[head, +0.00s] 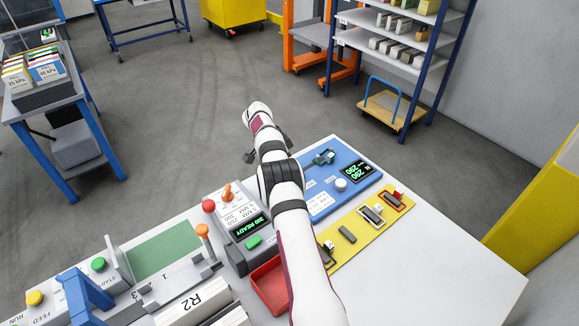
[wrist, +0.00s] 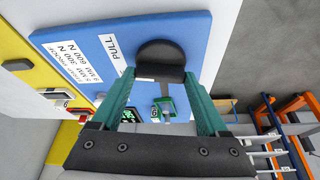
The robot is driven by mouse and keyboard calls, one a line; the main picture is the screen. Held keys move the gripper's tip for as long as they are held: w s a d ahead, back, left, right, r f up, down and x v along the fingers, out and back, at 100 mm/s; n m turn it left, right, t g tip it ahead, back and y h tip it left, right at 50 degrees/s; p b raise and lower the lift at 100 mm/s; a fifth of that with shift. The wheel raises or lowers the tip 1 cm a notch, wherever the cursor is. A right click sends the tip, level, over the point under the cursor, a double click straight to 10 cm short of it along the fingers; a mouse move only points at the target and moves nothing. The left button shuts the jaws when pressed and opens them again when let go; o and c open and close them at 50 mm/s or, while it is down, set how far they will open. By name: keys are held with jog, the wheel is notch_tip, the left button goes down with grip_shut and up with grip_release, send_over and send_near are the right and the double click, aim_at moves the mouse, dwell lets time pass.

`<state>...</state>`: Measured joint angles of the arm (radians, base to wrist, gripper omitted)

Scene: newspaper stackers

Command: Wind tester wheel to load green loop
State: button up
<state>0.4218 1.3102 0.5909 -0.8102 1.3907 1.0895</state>
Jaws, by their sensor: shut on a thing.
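The blue tester board (head: 325,205) lies at the back of the white table, partly behind my arm, and fills much of the wrist view (wrist: 215,35). In the wrist view my gripper (wrist: 160,76) has its two teal fingers either side of a dark round wheel (wrist: 160,52) and is shut on it, beside a "PULL" label. A small green piece (wrist: 168,108) shows past the wheel. A display (head: 356,172) shows green digits that look like 290. My arm hides the fingers and wheel in the head view.
Left of my arm are a grey control box (head: 231,206) reading "300 READY" and a red tray (head: 269,287). A yellow board (head: 345,255) with several dark pieces lies right of the arm. The table's right side is clear. Shelving (head: 440,38) stands behind.

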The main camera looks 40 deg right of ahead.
dwell(0.3)
jog(key=o, duration=1.2)
jog(key=shift+o, duration=0.2)
jog(key=v, duration=1.5)
jog(key=shift+r, duration=0.4)
jog(key=shift+c, duration=0.9)
jog(key=s+d+n+y, duration=0.1)
jog(key=n, duration=0.2)
jog(key=s+d+n+t+y, duration=0.1)
jog(key=n, duration=0.3)
jog(key=s+d+n+t+y, duration=0.1)
jog(key=s+n, duration=0.1)
jog(key=n, duration=0.1)
jog(key=shift+d+f, duration=0.15)
jog(key=shift+f, duration=0.15)
jog(key=c, duration=0.7)
jog(key=shift+o, duration=0.2)
jog(key=s+d+n+t, duration=0.25)
jog(key=s+n, duration=0.25)
jog(key=n, duration=0.3)
jog(key=shift+t+y, duration=0.4)
jog(key=shift+t, duration=0.05)
jog(key=x, duration=1.5)
jog(key=shift+w+a+f, duration=0.1)
jog(key=shift+w+a, duration=0.1)
jog(key=shift+a, duration=0.15)
